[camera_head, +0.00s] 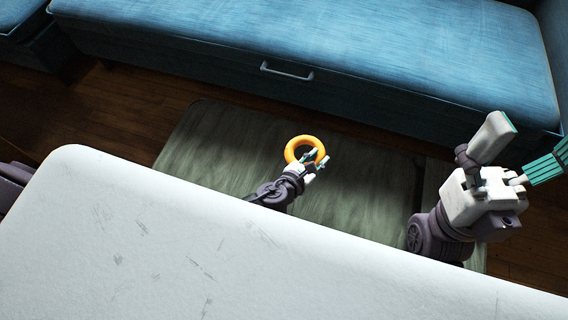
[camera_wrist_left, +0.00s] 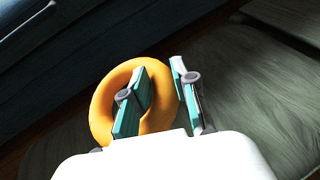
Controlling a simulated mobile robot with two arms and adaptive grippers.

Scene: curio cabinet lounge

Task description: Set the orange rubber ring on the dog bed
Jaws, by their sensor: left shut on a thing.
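The orange rubber ring (camera_head: 292,148) is held in my left gripper (camera_head: 317,159), whose fingers are shut on one side of its band. In the left wrist view the ring (camera_wrist_left: 163,98) passes between the two teal-padded fingers (camera_wrist_left: 160,102). A grey-green, cushion-like surface, seemingly the dog bed (camera_head: 215,150), lies on the floor beneath; it also shows in the left wrist view (camera_wrist_left: 255,95). The ring appears above it, but the exact gap cannot be told. My right gripper (camera_head: 523,152) is open and empty at the right.
A long blue upholstered bench (camera_head: 310,45) with a metal handle (camera_head: 286,72) on its front stands behind the dog bed. Dark wooden floor (camera_head: 120,105) shows around it. A white, scuffed surface (camera_head: 180,240) fills the foreground and hides the near part of the bed.

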